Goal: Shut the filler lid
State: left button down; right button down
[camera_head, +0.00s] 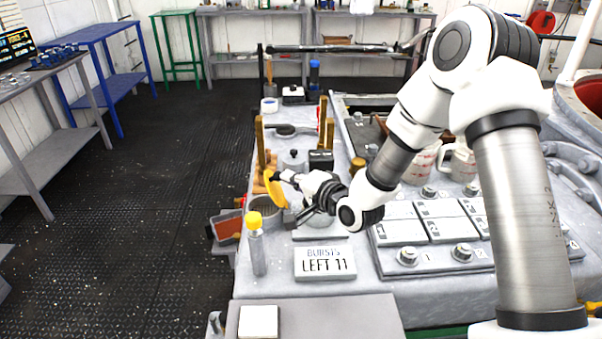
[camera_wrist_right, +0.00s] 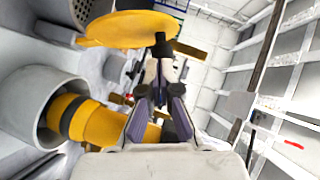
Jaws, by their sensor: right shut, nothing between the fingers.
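The yellow filler lid (camera_head: 273,188) stands steeply tilted near the left edge of the bench, in the middle of the head view. It shows as a broad yellow disc (camera_wrist_right: 128,30) at the top of the right wrist view. My right gripper (camera_head: 287,177) is shut and empty, its fingertips right beside the lid; I cannot tell whether they touch it. In the right wrist view the gripper (camera_wrist_right: 163,62) points toward the disc's edge. The opening under the lid is not clearly visible. My left gripper is not in view.
A clear bottle with a yellow cap (camera_head: 257,245) stands in front of the lid. A sign reading "LEFT 11" (camera_head: 325,263) lies near. Brown posts (camera_head: 260,146) rise behind. A numbered panel (camera_head: 432,232) and measuring jugs (camera_head: 420,166) are to the right. Open floor (camera_head: 130,210) lies left.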

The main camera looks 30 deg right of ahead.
jog(key=shift+w+a+r+n+g+h+p, duration=0.1)
jog(key=shift+w+a+n+g+h+p, duration=0.15)
jog(key=shift+a+n+g+p, duration=0.25)
jog(key=shift+w+a+r+n+g+h+p, duration=0.1)
jog(key=shift+w+a+n+g+h+p, duration=0.15)
jog(key=shift+a+p, duration=0.35)
jog(key=shift+w+a+f+n+h+p, duration=0.1)
jog(key=shift+a+f+n+h+p, duration=0.15)
jog(key=shift+h+p, duration=0.1)
jog(key=shift+d, duration=0.15)
